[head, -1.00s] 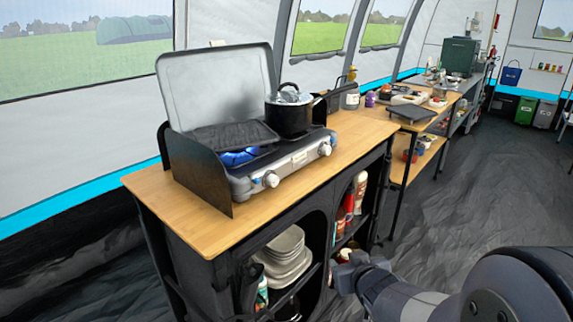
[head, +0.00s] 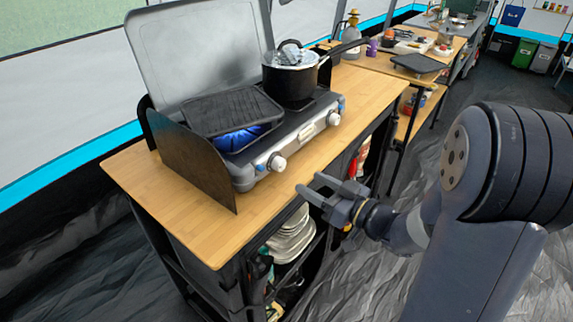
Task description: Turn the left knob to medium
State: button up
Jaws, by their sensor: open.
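The camping stove (head: 255,150) stands on a wooden-topped cabinet, with its lid raised. Its left knob (head: 277,162) is white and sits on the front panel below the griddle (head: 232,108). A blue flame (head: 238,138) shows under the griddle. The right knob (head: 334,118) is at the panel's right end, below the black pot (head: 290,80). The exact mark the left knob points to is too small to read. My gripper (head: 308,185) is open and empty, to the right of and lower than the left knob in the picture, apart from it.
The wooden cabinet top (head: 170,195) is clear in front of the stove's left side. A dark side panel (head: 190,160) stands at the stove's left end. Plates (head: 292,235) sit on the shelf below.

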aim_at(283, 167)
jog(key=x, duration=0.9)
jog(key=c, duration=1)
